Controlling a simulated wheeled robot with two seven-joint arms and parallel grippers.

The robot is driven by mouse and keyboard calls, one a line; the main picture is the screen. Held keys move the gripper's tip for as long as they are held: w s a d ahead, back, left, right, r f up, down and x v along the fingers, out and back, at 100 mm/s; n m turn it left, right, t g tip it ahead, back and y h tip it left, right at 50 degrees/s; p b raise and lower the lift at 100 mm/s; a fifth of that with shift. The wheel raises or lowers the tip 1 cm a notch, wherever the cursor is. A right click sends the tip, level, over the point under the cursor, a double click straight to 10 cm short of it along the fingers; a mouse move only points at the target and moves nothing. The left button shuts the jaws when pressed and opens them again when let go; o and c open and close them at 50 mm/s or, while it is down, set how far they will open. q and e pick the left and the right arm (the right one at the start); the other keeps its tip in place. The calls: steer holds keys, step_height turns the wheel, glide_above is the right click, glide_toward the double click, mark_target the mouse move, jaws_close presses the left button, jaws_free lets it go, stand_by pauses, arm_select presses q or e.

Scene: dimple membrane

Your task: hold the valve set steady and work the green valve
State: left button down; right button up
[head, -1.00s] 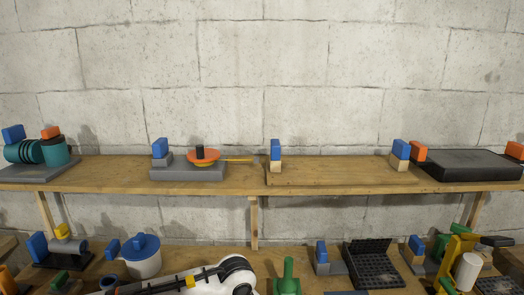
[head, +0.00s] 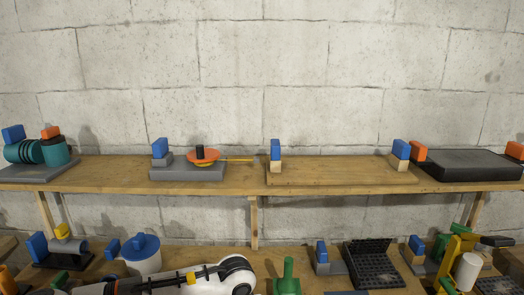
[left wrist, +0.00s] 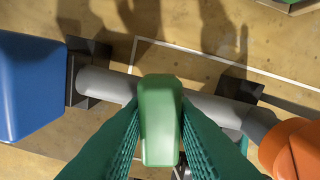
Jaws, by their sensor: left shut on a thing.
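In the left wrist view the green valve handle (left wrist: 160,120) stands out from a grey pipe (left wrist: 215,108) that crosses the picture. A blue block (left wrist: 28,85) is at the pipe's left end and an orange part (left wrist: 292,150) at its right. Dark supports carry the pipe at both ends. My left gripper (left wrist: 158,125) is shut on the green handle, with a teal ribbed finger on each side. Its fingers hide part of the pipe's underside. I cannot make out this gripper in the head view. My right gripper is in neither view.
In the head view my white arm (head: 225,275) lies over the lower bench. A blue-lidded pot (head: 142,255), a yellow-knobbed pipe fixture (head: 68,246), a black grid tray (head: 372,265) and a green-handled item (head: 288,275) stand around it. The wooden upper shelf (head: 340,172) holds several fixtures.

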arm_select(q)
steer(key=shift+m, duration=1)
steer(key=c, duration=1.1)
jaws_free()
step_height(320, 180, up, 15)
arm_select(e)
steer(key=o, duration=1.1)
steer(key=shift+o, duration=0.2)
